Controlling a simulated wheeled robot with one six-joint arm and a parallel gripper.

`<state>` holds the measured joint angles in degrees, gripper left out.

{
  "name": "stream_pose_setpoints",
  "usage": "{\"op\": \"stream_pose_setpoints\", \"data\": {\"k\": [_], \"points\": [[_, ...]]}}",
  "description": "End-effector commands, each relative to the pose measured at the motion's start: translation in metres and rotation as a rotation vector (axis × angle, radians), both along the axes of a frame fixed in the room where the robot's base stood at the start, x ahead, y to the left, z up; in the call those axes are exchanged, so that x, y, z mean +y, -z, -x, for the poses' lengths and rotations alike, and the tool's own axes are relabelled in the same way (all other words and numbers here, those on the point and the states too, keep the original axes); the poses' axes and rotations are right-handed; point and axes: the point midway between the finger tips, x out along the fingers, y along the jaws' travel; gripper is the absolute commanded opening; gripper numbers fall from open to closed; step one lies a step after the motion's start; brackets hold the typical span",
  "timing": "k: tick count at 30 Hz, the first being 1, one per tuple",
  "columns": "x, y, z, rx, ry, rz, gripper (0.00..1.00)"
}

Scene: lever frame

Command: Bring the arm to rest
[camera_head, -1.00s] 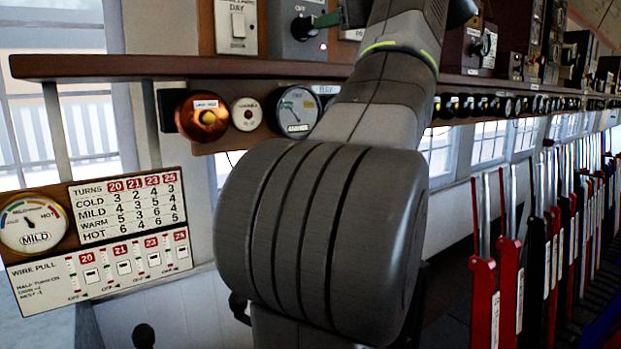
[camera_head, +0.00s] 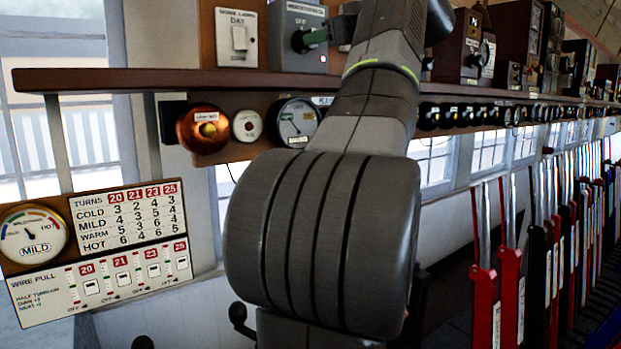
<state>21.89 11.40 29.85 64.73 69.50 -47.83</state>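My arm fills the middle of the view, with a large grey ribbed joint (camera_head: 322,245) in front and a link with a lime-green band rising behind it to the top edge. A dark green piece and a grey part show just left of the link, at a grey switch box (camera_head: 303,20) on the shelf. I cannot tell whether they belong to my gripper or to the box's handle. My gripper's fingers are not clearly seen, and the arm hides much of that spot. A small light shows on the box.
A wooden shelf (camera_head: 150,81) crosses the view, with a copper-coloured bell (camera_head: 203,129) and dials below it. A chart board (camera_head: 95,245) with a MILD gauge stands at left. A row of red, blue and black levers (camera_head: 510,275) runs along the right.

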Motion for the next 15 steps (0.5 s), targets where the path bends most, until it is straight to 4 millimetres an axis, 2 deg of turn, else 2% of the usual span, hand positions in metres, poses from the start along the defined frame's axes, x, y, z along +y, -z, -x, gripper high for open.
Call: {"op": "stream_pose_setpoints", "data": {"k": [11, 15], "points": [[0.040, -0.002, -0.052, 0.001, -0.005, 0.001, 0.59], [0.036, -0.005, -0.048, 0.100, 0.000, -0.135, 0.59]]}}
